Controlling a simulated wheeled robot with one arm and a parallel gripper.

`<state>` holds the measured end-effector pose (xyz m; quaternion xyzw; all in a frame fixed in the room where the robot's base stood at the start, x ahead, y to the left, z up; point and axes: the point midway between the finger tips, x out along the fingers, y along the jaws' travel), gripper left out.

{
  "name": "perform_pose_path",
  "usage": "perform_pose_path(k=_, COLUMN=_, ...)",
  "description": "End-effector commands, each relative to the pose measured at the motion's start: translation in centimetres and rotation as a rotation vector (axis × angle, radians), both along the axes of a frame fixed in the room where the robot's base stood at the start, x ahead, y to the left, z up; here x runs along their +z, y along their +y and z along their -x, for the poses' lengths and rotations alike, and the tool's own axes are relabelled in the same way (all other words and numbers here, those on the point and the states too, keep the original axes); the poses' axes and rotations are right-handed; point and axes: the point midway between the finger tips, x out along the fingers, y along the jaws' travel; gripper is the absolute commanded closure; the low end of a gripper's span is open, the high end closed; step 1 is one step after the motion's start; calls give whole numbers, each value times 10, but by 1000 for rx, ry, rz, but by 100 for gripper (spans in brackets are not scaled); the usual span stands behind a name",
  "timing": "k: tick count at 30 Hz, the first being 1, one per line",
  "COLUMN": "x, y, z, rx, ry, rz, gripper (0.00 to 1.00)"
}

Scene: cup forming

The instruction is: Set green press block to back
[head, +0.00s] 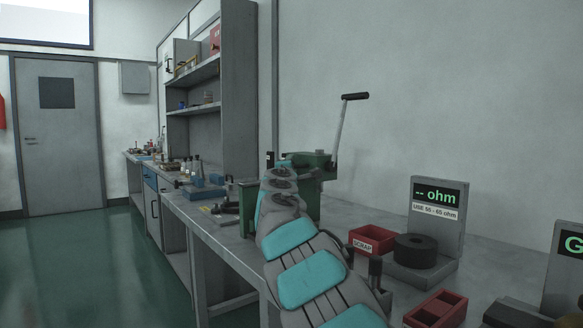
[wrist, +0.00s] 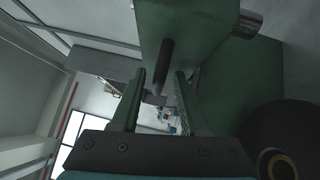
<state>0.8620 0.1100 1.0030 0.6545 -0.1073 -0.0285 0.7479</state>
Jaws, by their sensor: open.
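The green press (head: 310,160) stands on the bench against the wall in the head view. Its lever (head: 340,130) points up with a black grip at the top. My arm covers part of the press, and my gripper cannot be made out there. In the wrist view, a green block of the press (wrist: 185,35) fills the upper middle. A dark rod (wrist: 166,62) hangs in front of it. My gripper (wrist: 163,84) is open, its two fingers to either side of the rod's lower end. Whether they touch the rod cannot be told.
Right of my arm are a red scrap bin (head: 372,240), a grey meter stand (head: 438,215) with a black disc (head: 416,250) by it, and another red tray (head: 435,311). Blue items (head: 203,192) and bottles lie left of the press. The floor (head: 75,260) on the left is clear.

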Motion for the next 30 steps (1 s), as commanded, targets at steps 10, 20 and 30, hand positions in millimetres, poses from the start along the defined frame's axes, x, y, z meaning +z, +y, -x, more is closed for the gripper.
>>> perform_pose_path(k=10, x=-4, y=6, z=35, rx=-2, ry=-2, rz=3, gripper=56)
perform_pose_path(k=20, x=-6, y=13, z=64, rx=1, ry=-3, rz=3, gripper=56)
perform_pose_path(k=30, x=-7, y=14, z=71, rx=0, ry=-4, rz=1, gripper=56)
